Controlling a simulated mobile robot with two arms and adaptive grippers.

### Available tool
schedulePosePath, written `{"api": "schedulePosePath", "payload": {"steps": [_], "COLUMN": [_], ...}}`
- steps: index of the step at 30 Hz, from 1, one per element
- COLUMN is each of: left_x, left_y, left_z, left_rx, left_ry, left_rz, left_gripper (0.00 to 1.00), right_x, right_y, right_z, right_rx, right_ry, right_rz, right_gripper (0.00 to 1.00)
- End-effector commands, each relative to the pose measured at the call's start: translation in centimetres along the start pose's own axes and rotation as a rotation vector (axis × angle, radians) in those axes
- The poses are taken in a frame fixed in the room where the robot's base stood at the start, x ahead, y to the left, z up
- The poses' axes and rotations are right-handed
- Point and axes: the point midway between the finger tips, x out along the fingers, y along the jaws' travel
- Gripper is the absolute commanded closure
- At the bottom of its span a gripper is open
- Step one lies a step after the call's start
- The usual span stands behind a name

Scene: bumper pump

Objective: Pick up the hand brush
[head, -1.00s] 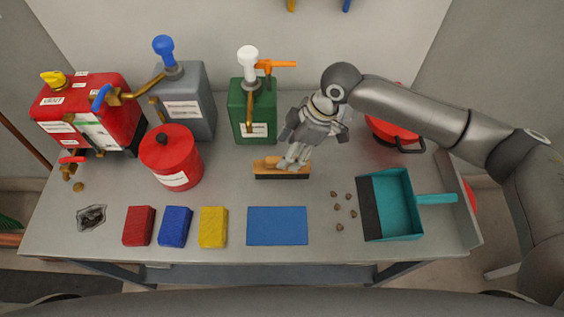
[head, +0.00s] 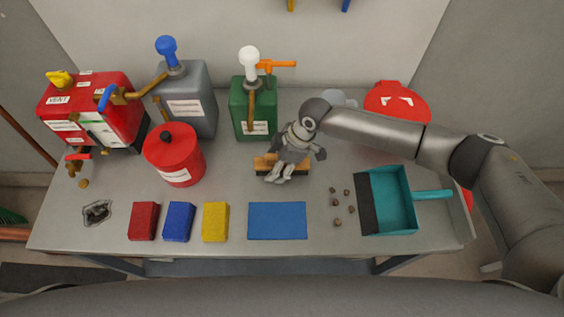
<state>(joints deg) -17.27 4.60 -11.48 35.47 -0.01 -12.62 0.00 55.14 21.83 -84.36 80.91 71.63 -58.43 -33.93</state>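The hand brush (head: 263,164), with a tan wooden body and dark bristles, lies on the grey table (head: 330,240) in front of the green can. My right gripper (head: 279,178) is at the brush, over its middle, and hides much of it. Its fingertips point down toward the front edge of the brush. I cannot tell whether the fingers are closed on it. The brush appears to rest on the table. My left gripper is not in view.
A green can (head: 242,120) with a white pump stands behind the brush. A blue mat (head: 278,221) lies in front. A teal dustpan (head: 392,200) and several small brown lumps (head: 337,207) are right. A red canister (head: 172,160) stands left.

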Motion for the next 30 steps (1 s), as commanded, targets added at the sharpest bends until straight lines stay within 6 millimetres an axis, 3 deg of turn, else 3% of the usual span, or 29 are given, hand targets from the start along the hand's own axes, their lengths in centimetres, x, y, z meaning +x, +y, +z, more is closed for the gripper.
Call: {"api": "schedulePosePath", "payload": {"steps": [2,15,25,30], "left_x": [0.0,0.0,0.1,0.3], "left_y": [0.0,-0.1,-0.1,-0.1], "left_z": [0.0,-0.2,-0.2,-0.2], "left_rx": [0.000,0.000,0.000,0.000], "left_ry": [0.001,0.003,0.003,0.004], "left_rz": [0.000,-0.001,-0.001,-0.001], "left_gripper": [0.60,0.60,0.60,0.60], "right_x": [0.0,-0.1,-0.3,-1.8], "right_y": [0.0,0.0,0.1,0.1], "right_z": [0.0,0.0,-0.2,-0.8], "right_rx": [0.000,0.000,-0.001,-0.002], "right_ry": [0.000,0.000,0.001,0.003], "right_rz": [0.000,0.000,0.001,0.003], "right_gripper": [0.44,1.00,1.00,1.00]}}
